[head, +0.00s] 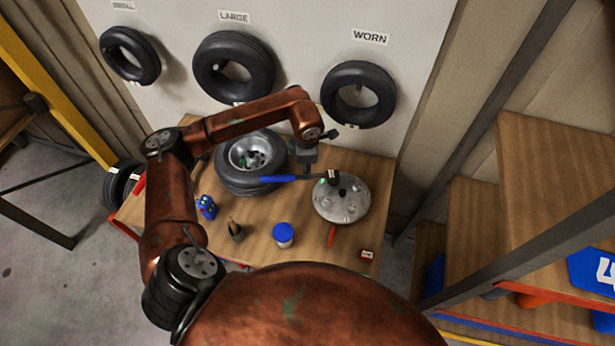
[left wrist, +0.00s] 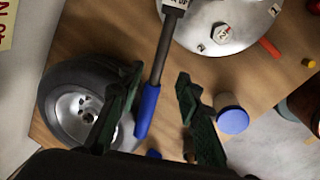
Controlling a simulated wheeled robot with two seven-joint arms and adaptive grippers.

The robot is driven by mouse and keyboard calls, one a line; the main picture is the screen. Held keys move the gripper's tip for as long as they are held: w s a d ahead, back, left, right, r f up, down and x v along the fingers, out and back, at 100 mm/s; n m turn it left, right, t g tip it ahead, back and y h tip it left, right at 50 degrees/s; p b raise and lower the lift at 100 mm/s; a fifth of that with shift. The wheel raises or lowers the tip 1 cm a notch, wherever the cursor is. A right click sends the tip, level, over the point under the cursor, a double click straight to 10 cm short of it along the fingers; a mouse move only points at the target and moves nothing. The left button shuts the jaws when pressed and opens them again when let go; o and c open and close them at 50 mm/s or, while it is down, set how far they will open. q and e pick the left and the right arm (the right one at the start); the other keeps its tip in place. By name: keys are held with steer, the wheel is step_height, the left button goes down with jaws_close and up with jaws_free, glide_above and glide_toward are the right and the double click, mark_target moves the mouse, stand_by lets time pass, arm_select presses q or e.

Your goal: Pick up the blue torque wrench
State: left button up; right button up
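The blue torque wrench (head: 280,178) lies across the middle of the workbench, its blue handle toward the tire and its dark head over the round metal disc. In the left wrist view the wrench (left wrist: 148,112) runs between my two fingers, with its grey shaft pointing up the picture. My left gripper (head: 307,169) is above the wrench near the shaft. In the left wrist view the left gripper (left wrist: 157,76) is open, with a gap on both sides of the wrench. I cannot tell the height of the fingers over it. My right gripper is not in view.
A blue-lidded jar (head: 283,236), a small blue object (head: 206,207), a dark pointed tool (head: 236,231) and a red-handled tool (head: 331,236) are nearer. Shelves stand right.

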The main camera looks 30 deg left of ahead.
arm_select(q)
steer(key=f, duration=0.2)
steer(key=f+p, duration=0.1)
steer(key=f, duration=0.1)
steer(key=a+f+p, duration=0.1)
steer(key=f, duration=0.1)
steer(key=shift+w+a+f, duration=0.1)
steer(key=shift+w+f, duration=0.25)
steer(key=shift+w, duration=0.05)
steer(key=shift+f, duration=0.55)
steer(key=shift+w, duration=0.1)
steer(key=shift+c, duration=0.5)
jaws_close()
steer(key=shift+r, duration=0.1)
